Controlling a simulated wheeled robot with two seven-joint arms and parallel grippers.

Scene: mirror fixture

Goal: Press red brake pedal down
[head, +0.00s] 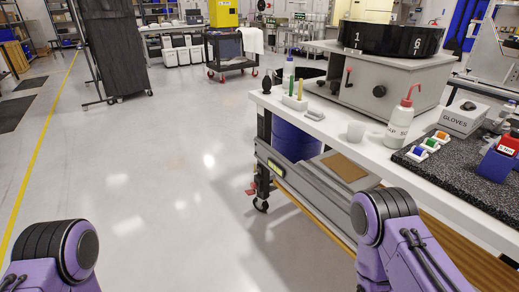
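A small red pedal (251,190) sticks out low at the near left corner of the workbench, just above a black caster wheel (261,205). It is small in the picture, and I cannot tell whether it is up or pressed down. My purple left arm is at the bottom left and my purple right arm is at the bottom right, in front of the bench. Neither gripper shows, and neither arm touches the pedal in view.
The white workbench top (340,137) holds a grey machine (385,80), a wash bottle (401,120) and a gloves box (462,117). A blue drum (293,140) stands under it. The floor (150,170) left of the bench is clear. A black cart (232,55) stands farther back.

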